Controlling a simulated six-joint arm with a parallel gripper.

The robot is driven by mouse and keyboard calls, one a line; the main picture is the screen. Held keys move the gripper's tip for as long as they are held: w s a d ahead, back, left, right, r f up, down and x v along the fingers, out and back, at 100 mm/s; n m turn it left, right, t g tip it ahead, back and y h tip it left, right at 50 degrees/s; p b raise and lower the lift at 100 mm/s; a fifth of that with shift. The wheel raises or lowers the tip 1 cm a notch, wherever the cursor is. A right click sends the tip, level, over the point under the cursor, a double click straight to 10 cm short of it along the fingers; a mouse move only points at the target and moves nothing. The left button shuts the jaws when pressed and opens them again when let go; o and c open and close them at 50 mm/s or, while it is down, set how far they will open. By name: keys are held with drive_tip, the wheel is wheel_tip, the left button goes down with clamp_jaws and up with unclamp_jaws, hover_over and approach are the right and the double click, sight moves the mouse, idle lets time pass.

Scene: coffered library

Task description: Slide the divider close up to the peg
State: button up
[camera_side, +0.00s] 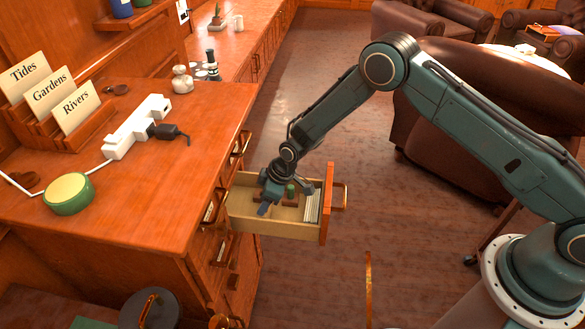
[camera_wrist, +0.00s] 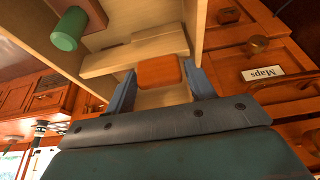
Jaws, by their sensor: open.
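The pulled-out drawer (camera_side: 268,222) has a pale wooden inside. My gripper (camera_side: 268,204) is down in its left part, and its two blue fingers (camera_wrist: 159,78) are open in the wrist view. Between them, with gaps at both sides, is an orange tab (camera_wrist: 158,72). The tab adjoins a pale wooden bar (camera_wrist: 130,57), apparently the divider, lying across the drawer. The green peg (camera_side: 290,190) stands in the drawer to the right of my gripper. In the wrist view the peg (camera_wrist: 70,29) is at upper left, apart from the bar. My gripper hides the divider in the side view.
White cards (camera_side: 312,206) stand at the drawer's front end, beside the orange front panel (camera_side: 327,203). The cabinet top (camera_side: 150,200) holds card files, a power strip (camera_side: 137,126) and a green-rimmed round object (camera_side: 68,193). A "Maps" label (camera_wrist: 263,74) marks a cabinet drawer.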

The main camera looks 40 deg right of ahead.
drive_tip(key=c, duration=1.1)
drive_tip(key=shift+s+d, duration=1.45)
drive_tip(key=o, duration=1.1)
drive_tip(key=shift+r, duration=0.1)
drive_tip(key=v, duration=1.3)
drive_tip(key=shift+r, duration=0.3)
